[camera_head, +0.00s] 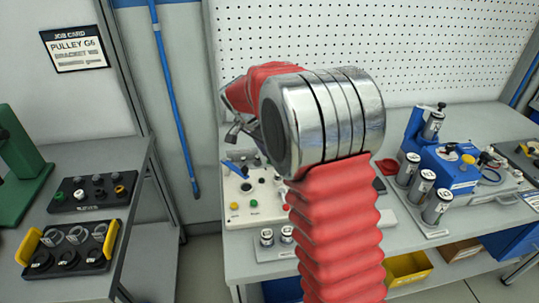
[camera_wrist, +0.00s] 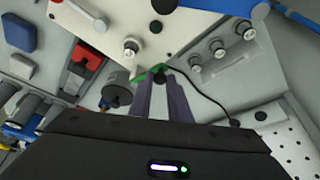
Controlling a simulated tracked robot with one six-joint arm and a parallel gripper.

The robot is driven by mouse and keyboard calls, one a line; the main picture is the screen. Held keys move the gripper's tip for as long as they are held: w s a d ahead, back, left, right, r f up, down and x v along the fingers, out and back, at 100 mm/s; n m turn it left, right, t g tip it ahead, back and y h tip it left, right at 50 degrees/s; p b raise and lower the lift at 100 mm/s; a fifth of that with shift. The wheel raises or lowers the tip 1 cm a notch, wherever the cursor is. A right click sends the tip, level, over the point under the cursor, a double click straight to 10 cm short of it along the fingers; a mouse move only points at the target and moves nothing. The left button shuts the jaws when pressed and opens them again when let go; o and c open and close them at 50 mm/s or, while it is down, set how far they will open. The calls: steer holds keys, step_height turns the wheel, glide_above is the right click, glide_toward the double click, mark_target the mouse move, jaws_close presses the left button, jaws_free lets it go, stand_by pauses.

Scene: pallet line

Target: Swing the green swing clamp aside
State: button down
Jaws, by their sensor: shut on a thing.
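My gripper shows in the wrist view (camera_wrist: 161,76) with its two grey-purple fingers close together. Its tips are shut on the green swing clamp (camera_wrist: 146,73), a thin green bar of which only a short stretch shows. A dark round part sits between the fingertips. The clamp lies at the lower edge of a white panel, beside a grey cylinder with a dark knob (camera_wrist: 117,94). In the head view my arm's red sleeve and metal joint hide the clamp, and the fingers cannot be made out clearly.
The head view shows a white control box (camera_head: 256,207) with buttons on the bench, left of my arm. A blue fixture (camera_head: 447,165) and several metal cylinders (camera_head: 437,206) stand to the right. A side table (camera_head: 110,205) at the left holds black trays. A black cable (camera_wrist: 215,101) runs right of the fingers.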

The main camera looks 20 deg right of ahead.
steer(key=shift+w+d+m+g, duration=0.35)
steer(key=shift+w+m, duration=0.25)
steer(key=shift+m, duration=0.45)
steer(key=shift+w+d+m+g, duration=0.2)
steer(key=shift+w+m+g, duration=0.3)
steer(key=shift+m, duration=0.55)
steer(key=shift+w, duration=0.1)
steer(key=c, duration=1.7)
jaws_free()
steer(key=shift+o, duration=0.2)
steer(key=v, duration=1.3)
steer(key=shift+a+r, duration=0.25)
